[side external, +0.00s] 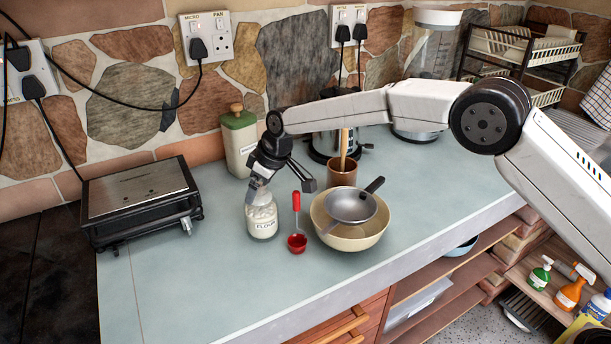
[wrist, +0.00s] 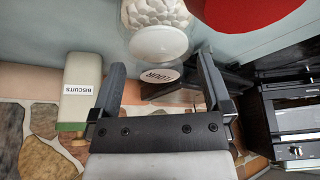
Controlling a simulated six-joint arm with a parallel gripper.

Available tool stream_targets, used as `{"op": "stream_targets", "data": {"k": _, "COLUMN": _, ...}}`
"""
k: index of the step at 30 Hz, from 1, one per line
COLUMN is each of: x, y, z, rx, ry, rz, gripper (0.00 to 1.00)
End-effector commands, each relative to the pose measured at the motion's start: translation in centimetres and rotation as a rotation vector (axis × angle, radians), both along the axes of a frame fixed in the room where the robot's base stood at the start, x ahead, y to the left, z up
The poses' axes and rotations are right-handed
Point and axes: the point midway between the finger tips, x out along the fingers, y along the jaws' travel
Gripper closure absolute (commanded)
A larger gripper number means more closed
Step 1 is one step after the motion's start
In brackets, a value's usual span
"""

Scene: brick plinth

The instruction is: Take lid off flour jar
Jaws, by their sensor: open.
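The flour jar (side external: 262,218) is clear glass with white contents and a FLOUR label. It stands upright on the pale blue-green worktop. My gripper (side external: 284,180) is tilted at the jar's top, and its open fingers hide part of it. I cannot make out the lid in the side view. In the wrist view the open gripper (wrist: 160,67) has the FLOUR label (wrist: 160,76) showing between its fingers. Just beyond is glass with white contents (wrist: 155,14) and a pale oval (wrist: 159,43). I cannot tell whether that oval is the lid, or whether a finger touches the jar.
A biscuits tin (side external: 238,143) and a wooden pot (side external: 342,176) stand behind. A black grill (side external: 140,205) is at left. The front worktop is clear.

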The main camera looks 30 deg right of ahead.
Motion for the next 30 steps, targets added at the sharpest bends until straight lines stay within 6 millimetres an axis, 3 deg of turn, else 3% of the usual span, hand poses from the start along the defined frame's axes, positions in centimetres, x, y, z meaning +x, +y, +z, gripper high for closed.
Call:
{"op": "stream_targets", "data": {"k": 8, "x": -0.01, "y": -0.02, "z": 0.01, "rx": -0.001, "ry": 0.001, "rz": 0.000, "gripper": 0.03}}
{"op": "stream_targets", "data": {"k": 17, "x": -0.01, "y": -0.04, "z": 0.01, "rx": -0.001, "ry": 0.001, "rz": 0.000, "gripper": 0.98}}
{"op": "stream_targets", "data": {"k": 30, "x": 0.01, "y": -0.03, "z": 0.61, "rx": 0.000, "ry": 0.000, "rz": 0.000, "gripper": 1.00}}
